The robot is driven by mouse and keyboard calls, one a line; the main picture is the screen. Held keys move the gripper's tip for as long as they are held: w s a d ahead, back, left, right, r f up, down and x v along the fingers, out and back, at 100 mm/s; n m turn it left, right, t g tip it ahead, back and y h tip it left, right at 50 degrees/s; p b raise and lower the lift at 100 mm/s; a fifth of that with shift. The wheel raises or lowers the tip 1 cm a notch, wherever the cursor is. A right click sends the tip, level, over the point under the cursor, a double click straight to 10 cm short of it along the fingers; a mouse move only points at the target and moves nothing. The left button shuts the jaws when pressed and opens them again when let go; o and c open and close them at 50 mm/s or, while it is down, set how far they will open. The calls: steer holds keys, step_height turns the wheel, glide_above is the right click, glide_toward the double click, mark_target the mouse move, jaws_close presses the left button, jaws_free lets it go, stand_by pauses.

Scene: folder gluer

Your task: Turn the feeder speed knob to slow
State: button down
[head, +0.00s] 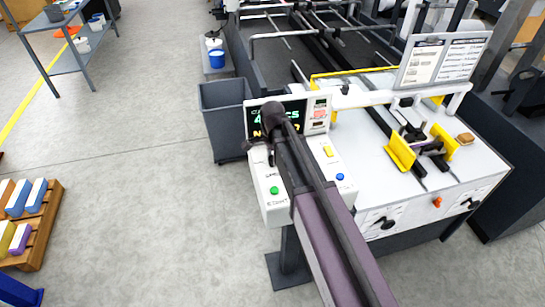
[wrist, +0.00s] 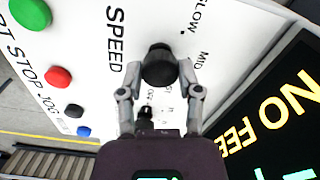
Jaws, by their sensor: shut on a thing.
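The feeder speed knob (wrist: 158,62) is a round black knob on the white control panel (wrist: 80,28), beside the printed word SPEED. The words SLOW, partly cut off, and MID are printed near it. My gripper (wrist: 158,72) has one grey finger on each side of the knob and is shut on it. The knob's pointer mark cannot be made out. In the head view my arm hides the knob, and the gripper is mostly hidden above the white control box (head: 274,205).
Green (wrist: 31,12), red (wrist: 58,76) and blue buttons sit left of the knob. A small black control (wrist: 146,114) lies between my fingers, nearer the wrist. A lit display (wrist: 280,115) is at the right. A grey bin (head: 224,120) stands beside the control box.

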steer(key=shift+n, duration=0.5)
steer(key=n, duration=0.4)
steer(key=shift+n, duration=0.3)
steer(key=n, duration=1.2)
steer(key=shift+n, duration=0.4)
steer(key=n, duration=0.5)
steer(key=shift+s+n, duration=0.1)
steer(key=shift+n, duration=0.2)
steer(key=shift+c, duration=1.3)
jaws_free()
